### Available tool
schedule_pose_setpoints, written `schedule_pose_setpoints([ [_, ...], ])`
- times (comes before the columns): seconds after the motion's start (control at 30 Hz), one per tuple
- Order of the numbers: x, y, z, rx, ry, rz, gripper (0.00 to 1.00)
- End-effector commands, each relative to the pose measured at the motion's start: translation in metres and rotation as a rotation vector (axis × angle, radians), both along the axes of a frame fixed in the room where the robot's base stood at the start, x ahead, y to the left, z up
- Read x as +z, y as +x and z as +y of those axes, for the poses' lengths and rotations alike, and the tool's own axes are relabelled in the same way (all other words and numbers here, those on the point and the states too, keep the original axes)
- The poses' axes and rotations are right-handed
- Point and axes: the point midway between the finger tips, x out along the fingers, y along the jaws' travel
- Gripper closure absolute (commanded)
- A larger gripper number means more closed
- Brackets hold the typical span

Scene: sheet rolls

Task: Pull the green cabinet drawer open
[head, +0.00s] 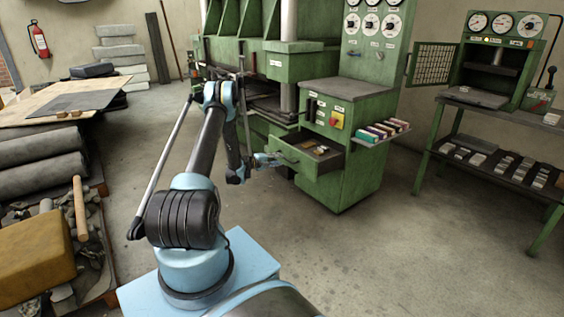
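The green cabinet (345,115) stands right of centre, below a panel of round gauges. Its green drawer (322,166) stands out from the cabinet front, and small items show inside it. My gripper (279,160) is at the left part of the drawer front, at or very close to it. The handle is hidden or too small to make out there. I cannot tell whether the fingers are shut on it.
A shelf of coloured boxes (383,131) juts from the cabinet's right side. A green rack (500,130) stands at the right. Dark rolls (40,160) and a yellow block (35,250) lie at the left. The concrete floor (400,240) in front and right is clear.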

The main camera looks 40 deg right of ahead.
Motion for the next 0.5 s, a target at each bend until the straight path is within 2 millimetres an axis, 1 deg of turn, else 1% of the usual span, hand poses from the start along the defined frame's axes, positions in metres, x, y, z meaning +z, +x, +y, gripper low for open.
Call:
schedule_pose_setpoints([
  [0.03, 0.002, 0.001, 0.011, 0.001, 0.000, 0.001, 0.70],
  [0.2, 0.007, 0.002, 0.036, 0.000, 0.000, 0.001, 0.70],
  [0.33, 0.010, 0.004, 0.049, 0.001, 0.000, 0.001, 0.70],
  [0.5, 0.011, 0.003, 0.056, -0.001, 0.000, 0.001, 0.70],
])
